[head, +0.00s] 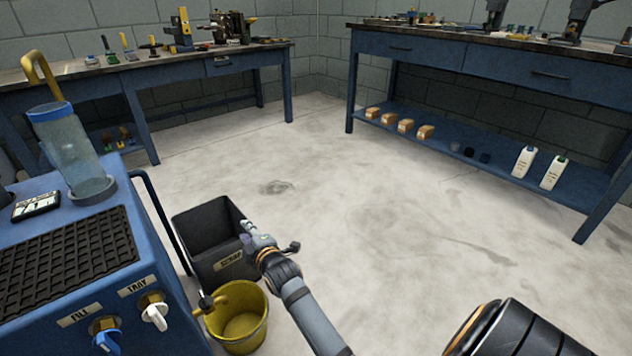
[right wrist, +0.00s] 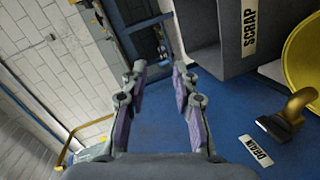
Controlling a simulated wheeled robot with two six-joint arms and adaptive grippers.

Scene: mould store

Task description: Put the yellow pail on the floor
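The yellow pail (head: 240,318) is upright at the lower left of the head view, in front of the blue machine's side and near the yellow spout (head: 214,303). What bears the pail is hidden. In the right wrist view, part of the pail (right wrist: 305,55) shows at the right edge, beside the brass spout (right wrist: 293,108) marked DRAIN. My right gripper (head: 248,234) is over the scrap bin's front edge, above and apart from the pail. Its fingers (right wrist: 165,85) are spread with nothing between them. My left gripper is not in view.
The dark scrap bin (head: 205,222) stands just behind the pail. The blue machine (head: 40,300), with taps and a clear cylinder (head: 75,150), fills the left. Blue workbenches (head: 215,65) and (head: 450,55) line the walls. The concrete floor (head: 340,190) is clear in the middle.

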